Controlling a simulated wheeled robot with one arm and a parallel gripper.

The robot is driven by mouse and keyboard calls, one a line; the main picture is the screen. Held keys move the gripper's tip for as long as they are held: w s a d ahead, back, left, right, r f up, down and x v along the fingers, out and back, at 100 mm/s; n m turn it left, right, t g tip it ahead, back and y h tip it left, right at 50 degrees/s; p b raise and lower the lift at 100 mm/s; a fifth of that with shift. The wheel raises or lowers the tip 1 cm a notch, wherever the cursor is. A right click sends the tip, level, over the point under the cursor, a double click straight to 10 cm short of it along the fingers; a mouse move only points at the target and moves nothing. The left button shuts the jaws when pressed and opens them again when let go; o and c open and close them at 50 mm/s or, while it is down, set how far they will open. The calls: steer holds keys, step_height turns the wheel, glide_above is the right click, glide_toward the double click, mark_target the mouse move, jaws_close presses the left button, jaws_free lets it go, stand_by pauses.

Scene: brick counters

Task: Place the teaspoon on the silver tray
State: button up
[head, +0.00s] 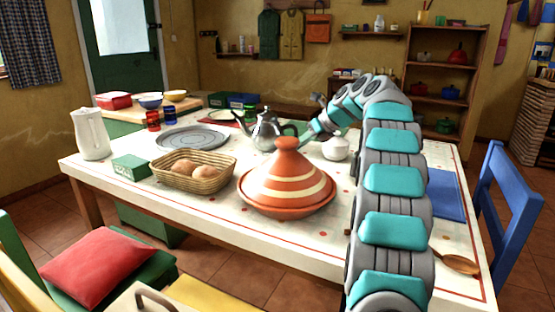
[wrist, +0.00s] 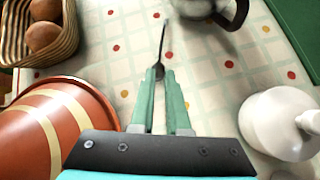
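The silver tray (head: 190,140) is a round, flat grey plate lying bare at the far left part of the table. My gripper (wrist: 160,74) reaches down over the far side of the table, between the tagine and the white sugar bowl. Its two green fingers are close together on a thin dark teaspoon (wrist: 161,45), which extends away from the fingertips over the checked cloth. In the head view my gripper (head: 305,138) is near the silver teapot, and the teaspoon cannot be made out there.
The silver teapot (head: 264,131) stands between my gripper and the tray. The orange tagine (head: 287,185), bread basket (head: 222,174), green box (head: 131,167), white jug (head: 91,135) and white sugar bowl (head: 335,149) stand around. A wooden spoon (head: 460,264) lies at the right.

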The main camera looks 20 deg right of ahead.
steer(key=shift+x, duration=3.85)
steer(key=shift+c, duration=0.3)
jaws_close()
